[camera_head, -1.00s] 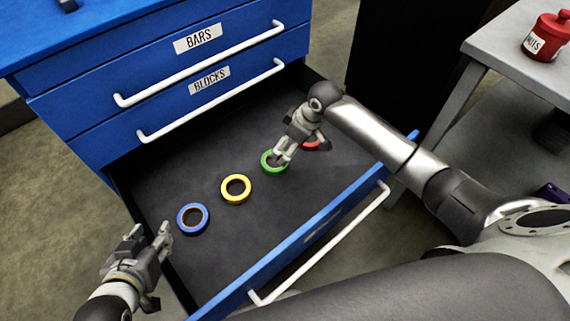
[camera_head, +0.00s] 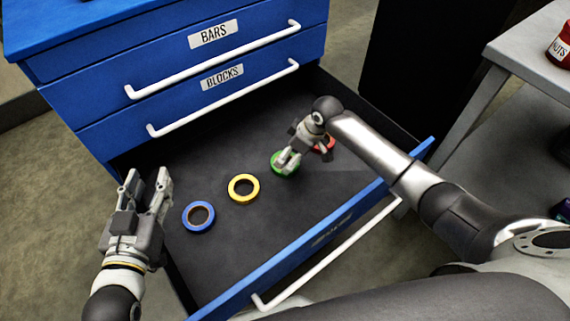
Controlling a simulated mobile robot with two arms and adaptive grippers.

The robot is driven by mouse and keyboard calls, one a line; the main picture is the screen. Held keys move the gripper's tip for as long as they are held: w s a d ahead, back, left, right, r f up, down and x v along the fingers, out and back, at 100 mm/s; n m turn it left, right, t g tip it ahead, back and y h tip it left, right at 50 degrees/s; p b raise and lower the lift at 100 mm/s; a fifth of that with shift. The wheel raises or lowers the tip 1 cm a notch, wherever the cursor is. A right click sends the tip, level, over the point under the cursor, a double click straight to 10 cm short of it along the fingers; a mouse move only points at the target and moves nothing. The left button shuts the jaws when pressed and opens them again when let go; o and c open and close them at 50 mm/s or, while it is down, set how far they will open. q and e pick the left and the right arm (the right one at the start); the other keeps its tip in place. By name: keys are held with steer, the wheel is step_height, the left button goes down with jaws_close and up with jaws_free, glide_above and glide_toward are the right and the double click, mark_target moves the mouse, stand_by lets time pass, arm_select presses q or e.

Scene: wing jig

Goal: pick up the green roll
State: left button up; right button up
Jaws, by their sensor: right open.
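The green roll (camera_head: 279,168) lies in the open bottom drawer (camera_head: 250,232). My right gripper (camera_head: 287,166) is open and right over the green roll, its fingers covering part of it. I cannot tell whether the fingers touch the roll. My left gripper (camera_head: 147,180) is open and empty, at the left side of the drawer, with its fingers pointing toward the cabinet.
In the drawer, a yellow roll (camera_head: 244,188) and a blue roll (camera_head: 199,216) lie left of the green one. A red roll (camera_head: 327,143) is partly hidden behind my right gripper. A grey table (camera_head: 520,50) with a red jar (camera_head: 562,45) stands at right.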

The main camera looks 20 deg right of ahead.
mark_target(283, 165)
steer(key=shift+a+f, duration=0.1)
steer(key=shift+f, duration=0.1)
steer(key=b+x, duration=0.2)
steer(key=x, duration=0.2)
steer(key=shift+s+f+b, duration=0.1)
steer(key=shift+f+b, duration=0.1)
steer(key=shift+b, duration=0.15)
arm_select(q)
step_height(283, 165, up, 12)
steer(key=s+d+t+h, duration=0.1)
steer(key=t+h, duration=0.1)
steer(key=t, duration=0.5)
steer(key=shift+s+d+t+h, duration=0.15)
steer(key=shift+s+t+h, duration=0.15)
steer(key=shift+s, duration=0.1)
arm_select(e)
steer(key=shift+a+f, duration=0.1)
steer(key=shift+f, duration=0.05)
arm_select(q)
steer(key=shift+r, duration=0.1)
arm_select(e)
steer(key=c, duration=1.1)
